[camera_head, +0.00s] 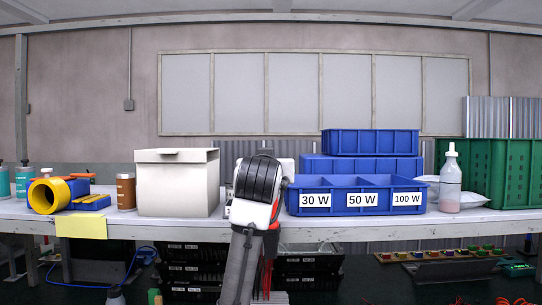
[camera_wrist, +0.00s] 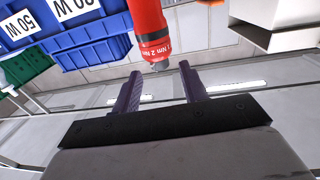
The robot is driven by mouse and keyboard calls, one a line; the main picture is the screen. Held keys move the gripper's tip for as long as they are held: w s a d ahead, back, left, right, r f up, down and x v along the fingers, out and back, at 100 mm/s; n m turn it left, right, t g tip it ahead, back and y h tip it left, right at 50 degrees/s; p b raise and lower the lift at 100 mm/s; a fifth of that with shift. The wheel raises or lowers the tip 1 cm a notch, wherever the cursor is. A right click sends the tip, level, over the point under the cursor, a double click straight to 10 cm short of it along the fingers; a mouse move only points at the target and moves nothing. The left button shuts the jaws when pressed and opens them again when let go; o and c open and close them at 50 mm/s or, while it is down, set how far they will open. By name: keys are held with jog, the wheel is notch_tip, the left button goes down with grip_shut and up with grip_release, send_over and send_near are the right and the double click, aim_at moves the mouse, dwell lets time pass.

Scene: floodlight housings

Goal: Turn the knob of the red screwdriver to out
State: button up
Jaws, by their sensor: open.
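The red screwdriver (camera_wrist: 148,25) enters the wrist view from the top edge, its body cut off by the frame. Its lower end carries a ring with torque marks such as "2 Nm" and a small grey knob (camera_wrist: 160,66) at the tip. My gripper (camera_wrist: 160,72) is open, with one dark finger on each side of the knob's end. The knob shows between the fingertips, with gaps on both sides; I cannot tell its depth between them. Which setting the knob is at cannot be read. In the head view my arm hides the gripper, and the screwdriver cannot be made out clearly.
Blue bins (camera_head: 356,196) labelled 30 W, 50 W and 100 W stand right of my arm on the long table (camera_head: 320,226). A white box (camera_head: 178,185) stands to its left.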

jog(key=shift+w+d+p, duration=0.2)
jog(key=shift+w+p, duration=0.6)
jog(key=shift+w, duration=1.5)
grip_shut()
